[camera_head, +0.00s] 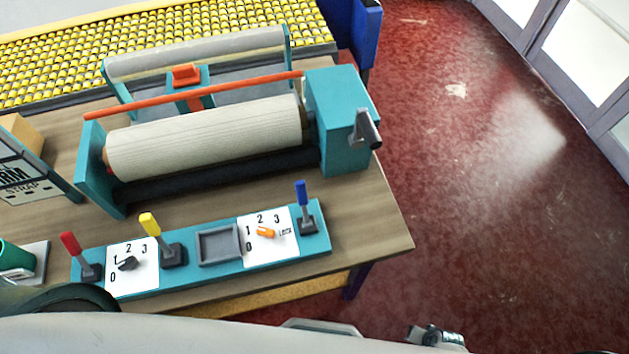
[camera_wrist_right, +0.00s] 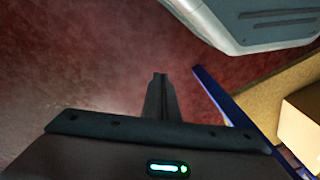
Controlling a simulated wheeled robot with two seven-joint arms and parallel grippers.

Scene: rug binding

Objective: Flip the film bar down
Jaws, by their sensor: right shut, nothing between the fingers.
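The binding machine has teal end blocks (camera_head: 338,125) and a large cream roll (camera_head: 205,140) between them. A thin orange-red bar (camera_head: 200,92) runs above and behind the roll. Behind it a grey bar (camera_head: 195,53) is held up between two upright teal arms. I cannot tell for sure which of these two is the film bar. My right gripper (camera_wrist_right: 161,76) is shut and empty in the right wrist view, over the red floor and away from the machine. My left gripper is not in view.
A teal panel (camera_head: 185,284) with red, yellow and blue levers and two dials lies at the table's front. A yellow roller bed (camera_head: 160,40) lies behind. Floor (camera_head: 470,180) to the right is clear.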

